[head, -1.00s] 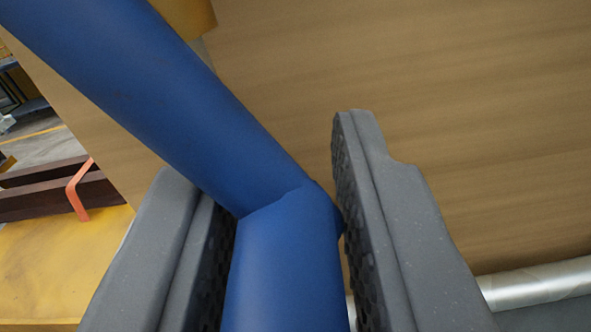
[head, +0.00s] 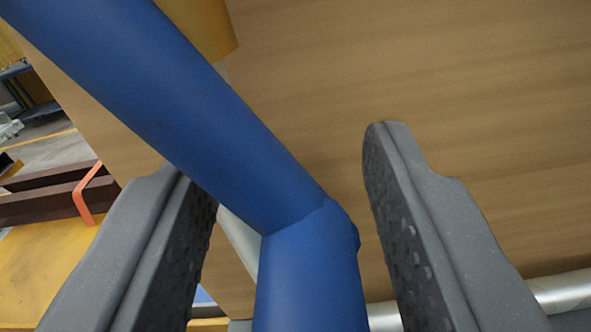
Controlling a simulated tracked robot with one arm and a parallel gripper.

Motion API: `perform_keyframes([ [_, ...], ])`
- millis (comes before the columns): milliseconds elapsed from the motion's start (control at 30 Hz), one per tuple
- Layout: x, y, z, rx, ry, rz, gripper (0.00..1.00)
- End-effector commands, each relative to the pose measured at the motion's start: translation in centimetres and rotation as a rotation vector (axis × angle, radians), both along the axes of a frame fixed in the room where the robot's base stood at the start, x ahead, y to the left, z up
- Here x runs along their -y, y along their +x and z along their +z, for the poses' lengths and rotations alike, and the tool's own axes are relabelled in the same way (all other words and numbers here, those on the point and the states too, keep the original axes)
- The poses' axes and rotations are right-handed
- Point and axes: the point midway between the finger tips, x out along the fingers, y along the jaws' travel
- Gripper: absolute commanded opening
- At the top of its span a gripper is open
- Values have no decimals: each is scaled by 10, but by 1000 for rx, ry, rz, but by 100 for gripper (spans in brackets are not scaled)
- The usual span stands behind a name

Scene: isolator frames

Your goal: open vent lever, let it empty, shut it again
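A thick blue bent bar, which looks like the vent lever (head: 185,105), runs from the upper left down to a bend near the middle. Its lower part (head: 310,275) goes down between the fingers of my gripper (head: 278,160). My gripper is open around the lever. A clear gap shows between the lever's lower part and each dark, textured finger pad. The upper part of the lever passes over the tip of the left finger. The lever's lower end is cut off by the picture edge, and no outlet or contents are in view.
A wood-grained panel (head: 450,80) fills the background. A silvery pipe (head: 562,290) runs along the lower right. A yellow-orange part (head: 207,28) is at the top. Dark brown beams with an orange strap (head: 84,198) lie at the left over a yellow surface (head: 50,260).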

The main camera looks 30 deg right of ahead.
Motion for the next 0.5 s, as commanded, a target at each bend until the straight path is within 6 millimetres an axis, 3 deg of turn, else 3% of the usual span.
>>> perform_keyframes([
  [267, -10, -10, -1, -2, 2, 1, 38],
  [500, -39, -40, 0, -2, 1, 4, 38],
])
